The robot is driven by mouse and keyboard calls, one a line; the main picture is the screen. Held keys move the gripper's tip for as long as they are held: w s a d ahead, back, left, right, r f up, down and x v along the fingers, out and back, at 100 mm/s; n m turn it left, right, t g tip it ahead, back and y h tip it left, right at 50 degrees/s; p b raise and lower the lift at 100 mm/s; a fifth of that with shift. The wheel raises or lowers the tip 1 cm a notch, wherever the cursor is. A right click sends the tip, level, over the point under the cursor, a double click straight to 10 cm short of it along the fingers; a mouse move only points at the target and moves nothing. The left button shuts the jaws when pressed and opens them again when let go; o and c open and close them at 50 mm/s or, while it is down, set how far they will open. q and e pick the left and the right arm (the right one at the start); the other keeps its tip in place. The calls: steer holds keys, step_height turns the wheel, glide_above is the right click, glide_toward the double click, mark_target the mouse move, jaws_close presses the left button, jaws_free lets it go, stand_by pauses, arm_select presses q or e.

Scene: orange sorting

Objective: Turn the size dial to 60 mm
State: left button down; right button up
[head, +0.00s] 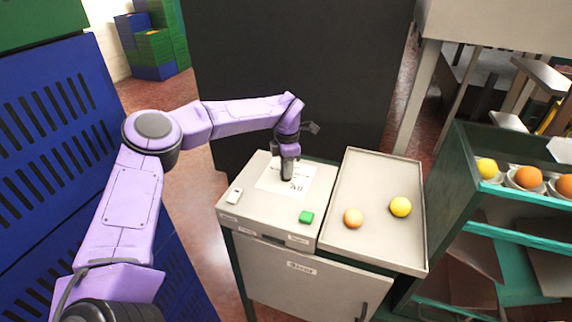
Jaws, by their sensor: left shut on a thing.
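My left gripper (287,178) points down over the top of a light grey control box. It is shut at the middle of a white printed dial plate (272,182). The size dial itself is hidden by the gripper's fingers, and its setting cannot be read. Part of the printing shows to the right of the fingers, but the text is too small to read surely. My right gripper is not in view.
The control box (262,221) also bears a green button (306,217) and a white switch (235,196). A green rack (478,227) with fruit stands at the right.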

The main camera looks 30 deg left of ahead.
arm_select(q)
steer(key=shift+r+m, duration=0.1)
steer(key=shift+m, duration=0.5)
steer(key=c, duration=1.1)
jaws_free()
step_height(320, 180, up, 10)
steer(key=shift+r+b, duration=0.25)
steer(key=shift+b, duration=0.7)
steer(key=shift+d, duration=0.1)
